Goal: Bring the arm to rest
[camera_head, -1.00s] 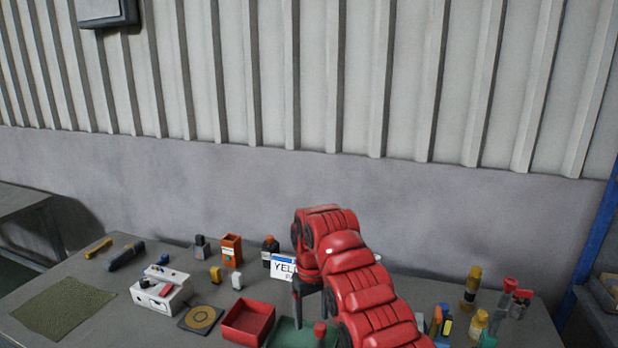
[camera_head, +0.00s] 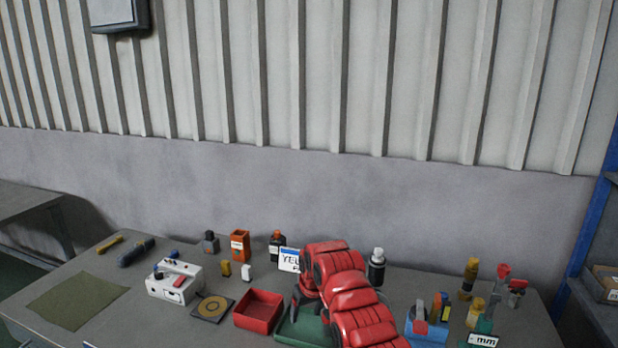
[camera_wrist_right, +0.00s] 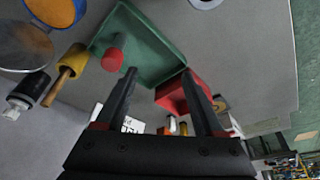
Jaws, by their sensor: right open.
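My red right arm (camera_head: 352,300) reaches in over the middle of the bench, bent at the wrist and above the green tray. In the right wrist view my right gripper (camera_wrist_right: 158,74) is open, its two dark fingers apart with nothing held between them. The fingers point over the green tray (camera_wrist_right: 158,50) and the red bin (camera_wrist_right: 172,96). In the head view the arm hides most of the gripper. My left arm and gripper are not in view.
The red bin (camera_head: 258,311) and green tray (camera_head: 300,328) sit close to the arm. A white sign (camera_head: 289,260) and dark bottle (camera_head: 376,266) stand behind it. A white box (camera_head: 175,283) is left; a blue holder (camera_head: 427,332) with tools is right. The air above is clear.

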